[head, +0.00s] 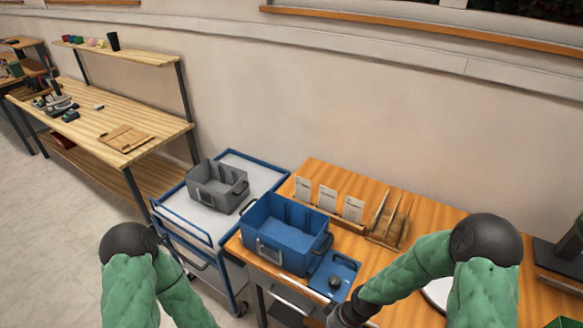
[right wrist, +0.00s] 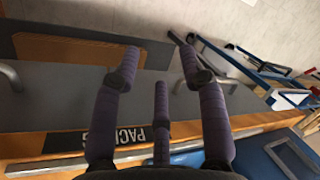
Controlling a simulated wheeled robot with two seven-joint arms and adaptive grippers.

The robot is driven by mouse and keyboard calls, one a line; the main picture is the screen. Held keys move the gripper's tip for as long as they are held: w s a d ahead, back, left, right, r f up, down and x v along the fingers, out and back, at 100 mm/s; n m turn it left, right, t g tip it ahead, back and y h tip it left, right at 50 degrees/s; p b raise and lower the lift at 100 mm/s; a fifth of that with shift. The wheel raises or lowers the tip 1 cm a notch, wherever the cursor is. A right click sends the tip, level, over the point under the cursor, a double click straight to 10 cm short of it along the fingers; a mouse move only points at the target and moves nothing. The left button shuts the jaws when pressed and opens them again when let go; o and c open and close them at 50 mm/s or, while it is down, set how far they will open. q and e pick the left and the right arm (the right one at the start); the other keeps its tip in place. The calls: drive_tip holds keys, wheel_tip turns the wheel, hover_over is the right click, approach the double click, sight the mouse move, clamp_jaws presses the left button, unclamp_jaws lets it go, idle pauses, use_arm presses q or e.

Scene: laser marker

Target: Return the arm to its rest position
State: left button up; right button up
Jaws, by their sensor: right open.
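My right arm (head: 425,265), green with a dark elbow, bends over the right end of the wooden table (head: 450,215). Its gripper shows only as a dark part at the lower edge of the head view. In the right wrist view my right gripper (right wrist: 160,68) has its purple fingers spread apart with nothing between them. It faces the grey table front with handles and an upside-down label. My left arm (head: 135,280) is at the lower left, in front of the cart; its gripper is outside the frame.
A blue bin (head: 285,245) stands on the table beside a blue plate (head: 335,275) with a dark knob. Cards (head: 328,198) and a wooden rack (head: 388,225) stand behind. A grey bin (head: 217,190) sits on the blue-framed cart (head: 262,172). A workbench (head: 155,122) is at the left.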

drive_tip(key=s+a+f+m+b, duration=0.1)
drive_tip(key=s+f+m+b, duration=0.2)
drive_tip(key=s+f+m, duration=0.3)
wheel_tip(320, 180, down, 5)
drive_tip(key=shift+s+f+t, duration=0.1)
drive_tip(key=shift+s+t, duration=0.2)
drive_tip(key=shift+s, duration=0.85)
drive_tip(key=shift+a, duration=0.15)
idle(0.4)
